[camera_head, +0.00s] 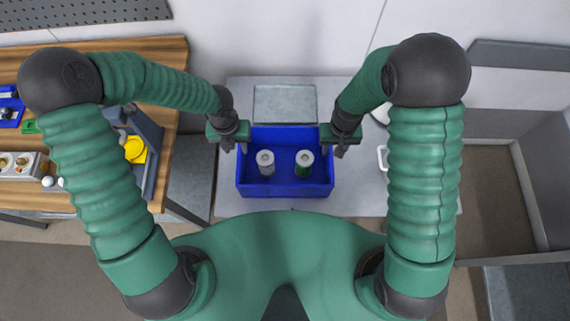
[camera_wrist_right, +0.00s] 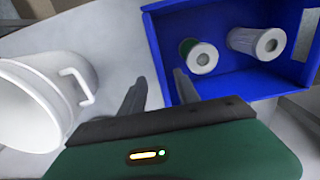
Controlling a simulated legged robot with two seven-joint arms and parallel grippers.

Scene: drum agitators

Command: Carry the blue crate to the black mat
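The blue crate (camera_head: 285,190) stands on the light grey table in the middle of the head view, and in the right wrist view (camera_wrist_right: 235,85). It holds two upright pale-topped cylinders, one grey (camera_head: 266,164) and one green (camera_head: 304,163). My left gripper (camera_head: 235,147) is at the crate's left wall, fingers pointing down and apart. My right gripper (camera_head: 341,149) is at the right wall; in the right wrist view its fingers (camera_wrist_right: 162,88) are apart, one on each side of the wall edge. I cannot make out a black mat.
A grey plate (camera_head: 285,103) lies behind the crate. A white mug-like container with a handle (camera_wrist_right: 30,100) stands just right of the crate, partly hidden by my right arm in the head view. A wooden bench (camera_head: 165,55) with bins and parts is at left.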

